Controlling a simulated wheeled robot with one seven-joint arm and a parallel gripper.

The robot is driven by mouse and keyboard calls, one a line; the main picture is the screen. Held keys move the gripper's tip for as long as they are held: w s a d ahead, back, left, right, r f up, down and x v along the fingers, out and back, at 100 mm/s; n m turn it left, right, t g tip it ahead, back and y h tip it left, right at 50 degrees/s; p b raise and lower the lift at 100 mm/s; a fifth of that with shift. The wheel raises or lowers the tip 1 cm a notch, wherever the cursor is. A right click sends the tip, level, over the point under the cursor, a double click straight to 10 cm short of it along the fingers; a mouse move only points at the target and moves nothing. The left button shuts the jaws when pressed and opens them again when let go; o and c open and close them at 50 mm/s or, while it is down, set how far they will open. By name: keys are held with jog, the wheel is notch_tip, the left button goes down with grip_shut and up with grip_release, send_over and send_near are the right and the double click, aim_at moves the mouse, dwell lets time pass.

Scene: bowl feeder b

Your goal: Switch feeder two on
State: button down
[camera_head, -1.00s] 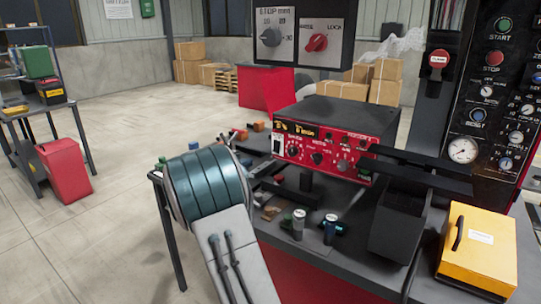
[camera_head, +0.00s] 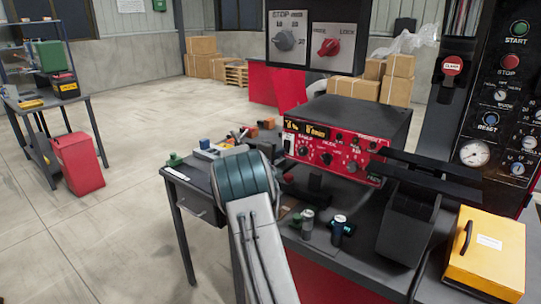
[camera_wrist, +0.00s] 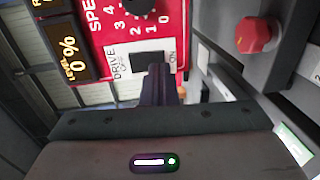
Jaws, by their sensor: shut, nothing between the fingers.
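A control box (camera_head: 350,115) with a red front panel stands on the table in the head view. The wrist view shows the panel (camera_wrist: 172,12) close up and turned sideways, with a "LEVEL 0 %" display (camera_wrist: 67,48) and a black speed knob (camera_wrist: 140,6) on a scale. Below the knob, a white plate marked "DRIVE" and "ON" carries a black rocker switch (camera_wrist: 146,60). My gripper (camera_wrist: 156,72) is shut and empty, its tips right in front of the switch, partly covering it. I cannot tell whether they touch.
A red knob (camera_wrist: 257,35) stands right of the panel in the wrist view. In the head view, a hanging box (camera_head: 312,40) carries two knobs.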

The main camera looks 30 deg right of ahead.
jog(key=shift+w+d+f, duration=0.1)
jog(key=shift+w+d, duration=0.2)
jog(key=shift+d, duration=0.3)
jog(key=shift+d+b, duration=0.1)
jog(key=shift+b, duration=0.8)
jog(key=shift+f, duration=0.1)
jog(key=s+a+f+b, duration=0.1)
jog(key=s+a+b, duration=0.4)
jog(key=a, duration=0.7)
jog(key=shift+a+f, duration=0.4)
